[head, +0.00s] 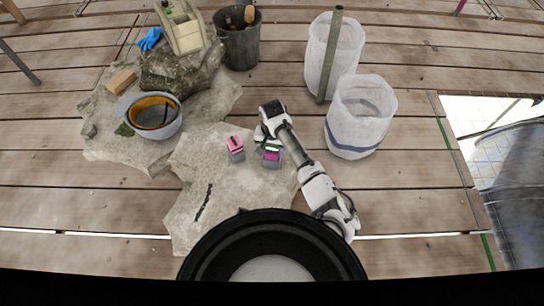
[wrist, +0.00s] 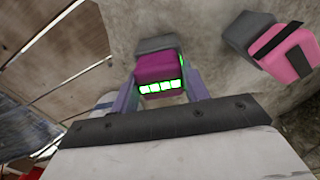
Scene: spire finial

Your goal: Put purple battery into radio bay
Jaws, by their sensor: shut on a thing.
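The purple battery (head: 272,157) has a grey lower part and green-white lights along one edge. In the wrist view the purple battery (wrist: 158,66) sits between the two fingers of my gripper (wrist: 161,88), which is shut on it. In the head view my gripper (head: 269,148) is over the pale stone slab; I cannot tell whether the battery touches the slab. A pink and grey battery (head: 235,147) with a black strap stands to the left, apart from my gripper. No radio bay is clearly identifiable; a beige open-topped case (head: 187,35) on the rock at upper left may be it.
A grey bowl (head: 172,130) with an orange inside, a tan block (head: 121,81) and blue gloves (head: 150,39) are at left. A dark bucket (head: 240,48) holds tools. Two white sacks (head: 349,140) (head: 345,50) stand right of my arm. The slab's front left is mostly clear.

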